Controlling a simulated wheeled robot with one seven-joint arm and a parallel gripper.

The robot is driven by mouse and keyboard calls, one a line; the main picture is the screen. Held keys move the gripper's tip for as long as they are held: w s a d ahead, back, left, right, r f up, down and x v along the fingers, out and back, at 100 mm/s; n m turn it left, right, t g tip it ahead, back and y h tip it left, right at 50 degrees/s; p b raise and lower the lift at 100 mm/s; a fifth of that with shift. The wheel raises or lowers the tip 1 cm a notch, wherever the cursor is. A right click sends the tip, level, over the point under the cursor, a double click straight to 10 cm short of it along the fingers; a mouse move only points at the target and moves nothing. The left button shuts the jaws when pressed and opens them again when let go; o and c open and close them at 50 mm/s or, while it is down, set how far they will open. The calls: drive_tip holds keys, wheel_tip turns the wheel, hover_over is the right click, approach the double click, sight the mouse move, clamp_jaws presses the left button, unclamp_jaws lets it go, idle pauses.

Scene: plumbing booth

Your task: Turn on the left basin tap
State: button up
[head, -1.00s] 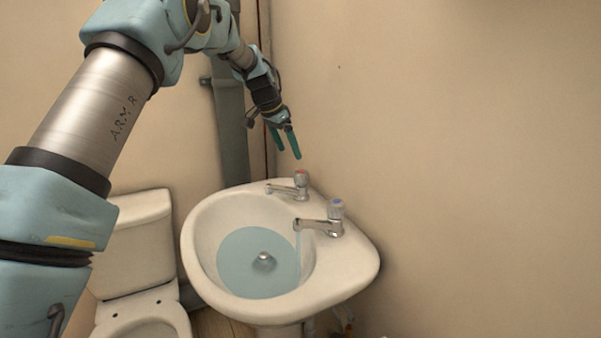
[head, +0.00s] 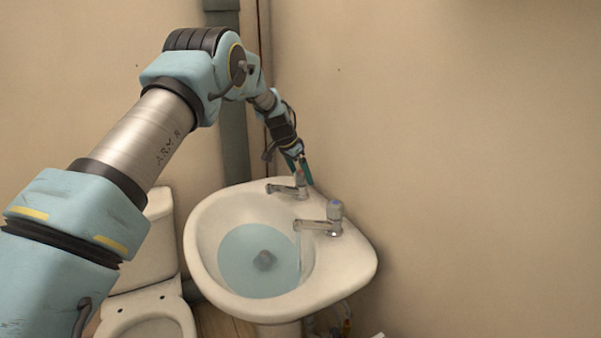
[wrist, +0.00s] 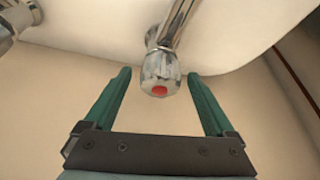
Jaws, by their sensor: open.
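The left basin tap (head: 285,188) is chrome and stands at the back left of the white basin (head: 205,222). In the wrist view its knob (wrist: 160,75) carries a red dot and sits between and just beyond the tips of my open green fingers. My gripper (head: 303,172) is at the tap's knob in the head view and partly hides it; it also shows in the wrist view (wrist: 160,78). I see a gap on both sides of the knob. I see no water from the left spout.
The right tap (head: 327,220), with a blue-marked knob, has a stream running from its spout into the water (head: 245,275) in the basin. A toilet (head: 150,300) stands at the left. A wall (head: 450,150) closes the right side, and a grey pipe (head: 232,130) runs behind the arm.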

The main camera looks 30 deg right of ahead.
drive_tip(key=shift+c, duration=0.2)
drive_tip(key=c, duration=1.3)
